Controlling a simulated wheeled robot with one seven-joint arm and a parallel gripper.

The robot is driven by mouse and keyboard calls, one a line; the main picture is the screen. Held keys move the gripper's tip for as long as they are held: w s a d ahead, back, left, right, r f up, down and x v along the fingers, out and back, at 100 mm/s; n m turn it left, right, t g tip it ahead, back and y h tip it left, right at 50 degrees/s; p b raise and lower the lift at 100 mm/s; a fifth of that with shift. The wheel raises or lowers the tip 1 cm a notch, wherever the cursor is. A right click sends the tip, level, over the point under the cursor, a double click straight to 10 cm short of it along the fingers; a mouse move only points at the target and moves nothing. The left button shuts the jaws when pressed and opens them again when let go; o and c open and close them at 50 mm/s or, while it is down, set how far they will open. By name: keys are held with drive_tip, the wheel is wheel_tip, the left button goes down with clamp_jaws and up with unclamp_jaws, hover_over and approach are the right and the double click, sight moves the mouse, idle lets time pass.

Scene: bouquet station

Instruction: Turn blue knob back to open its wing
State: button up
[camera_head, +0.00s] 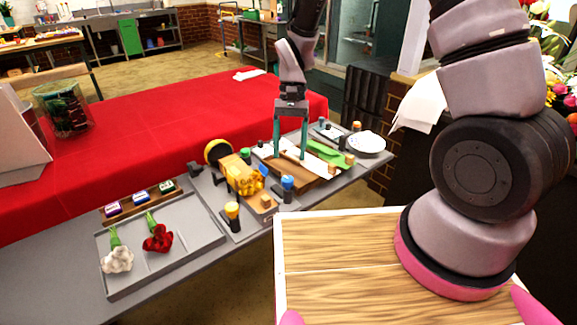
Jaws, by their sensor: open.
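The blue knob (288,183) stands on a dark base at the front edge of the grey station, next to a brown panel. My gripper (290,157) points down with its two teal fingers apart. It is above or at the brown and white panels (292,165), behind the blue knob in the picture and clear of it. I cannot tell whether the fingertips touch the panels. I see nothing between the fingers. Which panel is the blue knob's wing, and how far it is turned, cannot be told at this size.
A yellow knob (232,211) and a yellow bundle (243,177) stand to the left. A green piece (328,153) and a white plate (366,143) lie to the right. A grey tray (185,262) holds a white and a red flower. A red-covered table (150,130) lies behind.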

drive_tip(key=shift+v, duration=2.15)
drive_tip(key=d+r+t+y, duration=0.1)
drive_tip(key=d+r+t, duration=0.3)
drive_tip(key=r, duration=0.5)
drive_tip(key=d+r+t+y, duration=0.1)
drive_tip(key=d+r, duration=0.5)
drive_tip(key=r, duration=0.3)
drive_tip(key=s+d+r+m+t+h, duration=0.1)
drive_tip(key=s+d+r+t, duration=0.5)
drive_tip(key=s+d+r, duration=0.3)
drive_tip(key=shift+s+d+r+m+t, duration=0.3)
drive_tip(key=shift+s+d+r+m, duration=0.1)
drive_tip(key=shift+r, duration=0.45)
drive_tip(key=shift+w, duration=0.15)
